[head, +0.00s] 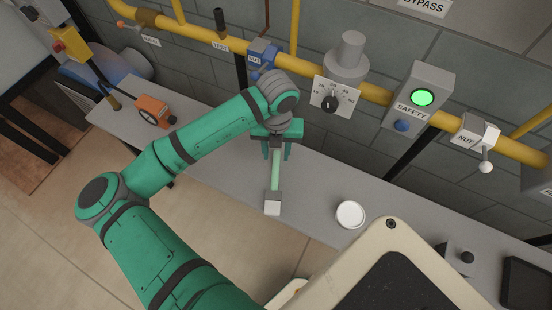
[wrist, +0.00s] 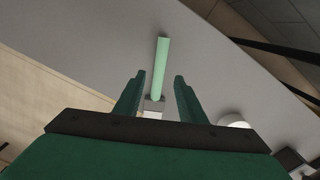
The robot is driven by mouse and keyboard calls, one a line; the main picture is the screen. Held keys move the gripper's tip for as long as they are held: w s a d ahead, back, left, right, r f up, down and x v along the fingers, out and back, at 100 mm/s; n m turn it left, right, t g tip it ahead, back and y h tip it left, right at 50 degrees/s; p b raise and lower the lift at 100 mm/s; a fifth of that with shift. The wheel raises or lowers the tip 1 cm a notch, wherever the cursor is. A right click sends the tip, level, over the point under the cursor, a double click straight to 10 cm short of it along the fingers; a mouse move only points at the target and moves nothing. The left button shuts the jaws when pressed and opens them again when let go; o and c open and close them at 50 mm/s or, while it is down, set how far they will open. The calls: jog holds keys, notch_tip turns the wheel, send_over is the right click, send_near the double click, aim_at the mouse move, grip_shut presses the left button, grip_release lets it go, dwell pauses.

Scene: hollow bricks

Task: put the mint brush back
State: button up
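The mint brush (head: 276,172) shows as a slim mint handle on or just above the grey bench, with a grey block and a pale end (head: 273,208) at its near end. I cannot tell whether it lies flat or is tilted. My gripper (head: 276,154) is over the handle's far part, its two green fingers apart on either side. In the wrist view, the mint handle (wrist: 161,66) shows between and beyond the open fingers (wrist: 159,78), with clear gaps to both. The grey and pale end is partly hidden behind the gripper there.
A white round dish (head: 350,214) stands on the bench (head: 318,185) to the right of the brush. An orange device (head: 153,110) is at the far left. A yellow pipe (head: 200,36) with valves, a dial (head: 333,97) and a safety box (head: 419,97) runs along the wall behind.

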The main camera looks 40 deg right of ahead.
notch_tip(320, 180, up, 5)
dwell(0.3)
jog(key=shift+w, duration=0.1)
dwell(0.4)
